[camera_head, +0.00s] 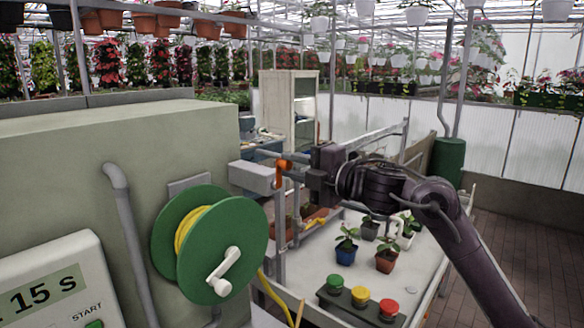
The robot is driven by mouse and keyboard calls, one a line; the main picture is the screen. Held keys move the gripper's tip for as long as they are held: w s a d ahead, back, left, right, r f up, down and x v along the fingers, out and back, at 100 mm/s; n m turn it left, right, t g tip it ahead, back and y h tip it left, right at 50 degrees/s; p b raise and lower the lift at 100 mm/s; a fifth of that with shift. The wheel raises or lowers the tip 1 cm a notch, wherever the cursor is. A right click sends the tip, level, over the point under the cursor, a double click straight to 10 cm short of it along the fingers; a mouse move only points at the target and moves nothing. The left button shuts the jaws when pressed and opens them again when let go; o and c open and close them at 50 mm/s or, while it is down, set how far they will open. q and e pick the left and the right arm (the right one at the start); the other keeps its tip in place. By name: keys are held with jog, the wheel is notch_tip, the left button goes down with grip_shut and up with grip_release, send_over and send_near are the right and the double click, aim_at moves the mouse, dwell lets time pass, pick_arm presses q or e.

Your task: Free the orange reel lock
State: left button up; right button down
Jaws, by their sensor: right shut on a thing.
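The orange reel lock (282,172) is a small upright orange piece, right of and behind the green hose reel. My right gripper (293,168) comes in from the right and is shut on it; the fingertips are small and partly hidden here. The green reel (180,238) carries a wound yellow hose (190,232) and a white crank handle (229,262) on its front face. My left gripper is not in view.
A pale green cabinet (60,150) fills the left, with a grey pipe (130,240) and a timer panel (60,285). A white table (318,262) holds potted seedlings (386,259) and a button box (345,307) beneath my right arm. Brick floor lies at right.

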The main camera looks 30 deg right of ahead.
dwell(0.5)
jog(key=c, duration=1.3)
grip_release()
jog(key=shift+d, duration=0.15)
jog(key=shift+o, duration=0.2)
jog(key=shift+s+d+f+b, duration=0.1)
jog(key=shift+s+f+b, duration=0.1)
jog(key=shift+s+b, duration=0.25)
jog(key=b+v, duration=0.4)
jog(key=v, duration=0.2)
jog(key=shift+s+d+r, duration=0.2)
jog(key=shift+s, duration=0.15)
